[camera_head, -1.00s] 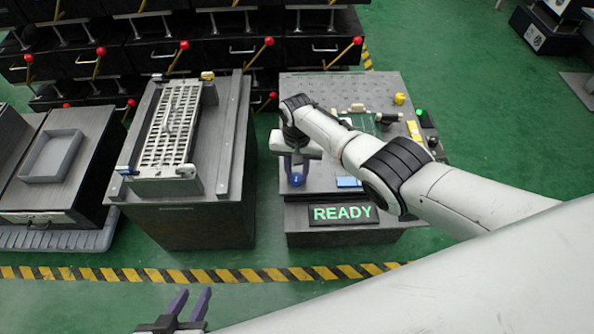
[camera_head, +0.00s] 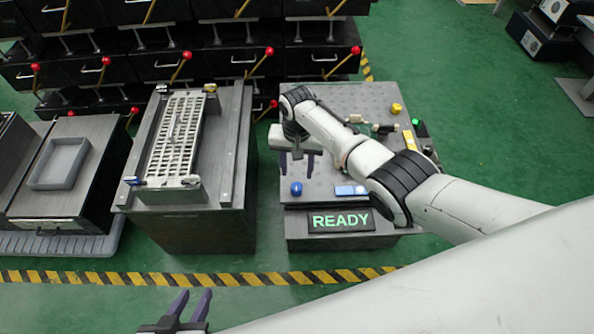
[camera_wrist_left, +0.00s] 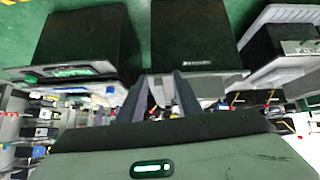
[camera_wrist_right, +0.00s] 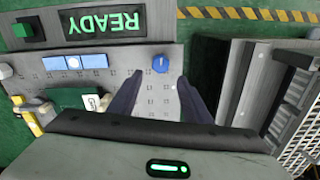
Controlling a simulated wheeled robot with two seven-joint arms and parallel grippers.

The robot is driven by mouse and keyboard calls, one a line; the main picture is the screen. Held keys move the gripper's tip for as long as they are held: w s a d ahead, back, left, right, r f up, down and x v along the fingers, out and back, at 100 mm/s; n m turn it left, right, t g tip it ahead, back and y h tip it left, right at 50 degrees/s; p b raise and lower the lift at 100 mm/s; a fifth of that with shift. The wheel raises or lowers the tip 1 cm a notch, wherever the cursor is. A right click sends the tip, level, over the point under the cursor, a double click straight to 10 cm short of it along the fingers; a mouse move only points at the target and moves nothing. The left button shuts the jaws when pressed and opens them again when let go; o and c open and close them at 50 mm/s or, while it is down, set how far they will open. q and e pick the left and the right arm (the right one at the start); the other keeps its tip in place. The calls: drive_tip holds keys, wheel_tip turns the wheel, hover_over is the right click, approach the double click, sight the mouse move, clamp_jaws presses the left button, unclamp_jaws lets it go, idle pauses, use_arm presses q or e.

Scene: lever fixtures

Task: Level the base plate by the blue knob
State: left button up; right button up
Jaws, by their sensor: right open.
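The blue knob (camera_head: 296,188) sits on the front left corner of the grey perforated base plate (camera_head: 345,98) on the right-hand stand. My right gripper (camera_head: 296,175) is open and empty, just behind and above the knob. In the right wrist view the knob (camera_wrist_right: 160,63) lies just beyond and between the open fingertips (camera_wrist_right: 160,76), with nothing held. My left gripper (camera_head: 197,293) is open and empty at the bottom of the head view, away from the stand. It also shows in the left wrist view (camera_wrist_left: 162,76).
A READY display (camera_head: 341,221) is on the stand's front. A blue-and-white block (camera_head: 350,190) and a yellow knob (camera_head: 396,108) are on the plate. A green button (camera_head: 419,127) is at its right. A grate fixture (camera_head: 177,140) stands left, across a narrow gap.

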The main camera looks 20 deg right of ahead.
drive_tip(key=shift+r+p, duration=0.45)
drive_tip(key=shift+r, duration=1.3)
drive_tip(key=s+f+n+t, duration=0.1)
drive_tip(key=s+f, duration=0.2)
drive_tip(key=s, duration=0.1)
drive_tip(key=s+a+f+n+t+y, duration=0.1)
drive_tip(key=s+f, duration=0.3)
drive_tip(key=s+f+n+t, duration=0.1)
drive_tip(key=s+f+t, duration=0.1)
drive_tip(key=s+f, duration=0.2)
drive_tip(key=shift+s+a+n+y, duration=0.35)
drive_tip(key=shift+s+n+y, duration=0.05)
drive_tip(key=shift+s, duration=0.1)
drive_tip(key=s+r+n+t, duration=0.1)
drive_tip(key=s+r+t, duration=0.1)
drive_tip(key=s+r, duration=0.2)
drive_tip(key=s+d+r+n+t, duration=0.1)
drive_tip(key=s+r+n+t, duration=0.1)
drive_tip(key=s+r, duration=0.3)
drive_tip(key=s, duration=0.4)
drive_tip(key=shift+s+n+t+y, duration=0.2)
drive_tip(key=shift+n+t+y, duration=0.1)
drive_tip(key=shift+y, duration=0.1)
drive_tip(key=shift+f, duration=0.1)
